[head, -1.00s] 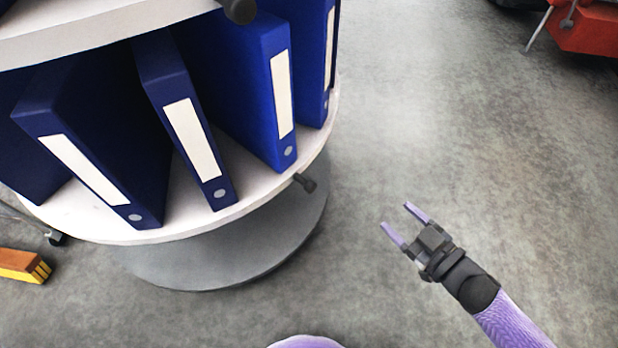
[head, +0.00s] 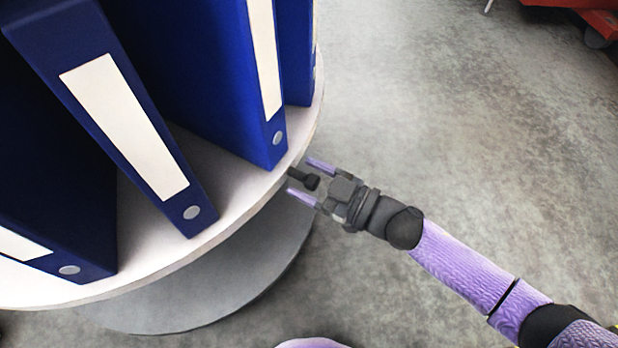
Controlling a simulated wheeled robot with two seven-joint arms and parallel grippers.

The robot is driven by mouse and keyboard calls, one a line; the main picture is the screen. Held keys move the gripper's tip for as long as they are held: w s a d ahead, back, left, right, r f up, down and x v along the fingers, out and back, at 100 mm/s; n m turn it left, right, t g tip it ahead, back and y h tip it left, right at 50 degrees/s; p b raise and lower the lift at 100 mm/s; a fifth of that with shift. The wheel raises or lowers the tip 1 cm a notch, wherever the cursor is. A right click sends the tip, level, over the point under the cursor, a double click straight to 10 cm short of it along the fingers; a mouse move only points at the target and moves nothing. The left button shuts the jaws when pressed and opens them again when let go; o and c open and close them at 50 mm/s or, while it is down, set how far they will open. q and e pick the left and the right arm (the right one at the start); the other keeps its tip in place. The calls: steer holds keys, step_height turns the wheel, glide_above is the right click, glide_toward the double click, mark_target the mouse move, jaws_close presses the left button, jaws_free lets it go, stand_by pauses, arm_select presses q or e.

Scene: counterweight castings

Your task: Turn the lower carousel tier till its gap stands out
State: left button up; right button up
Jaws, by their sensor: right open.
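The lower carousel tier (head: 222,228) is a white round shelf at the left of the head view, with blue binders (head: 150,130) standing on it. A dark knob (head: 305,179) sticks out from its rim. My right gripper (head: 306,180) is open at the rim, with its two lilac fingers on either side of the knob; I cannot tell whether they touch it. The gap in the tier is not visible among the binders in view. My left gripper is not in view.
A grey round base (head: 215,280) lies under the tier. The grey floor (head: 450,120) to the right is clear. A red object (head: 575,6) stands at the top right corner.

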jaws_close()
stand_by(1.2)
stand_by(0.3)
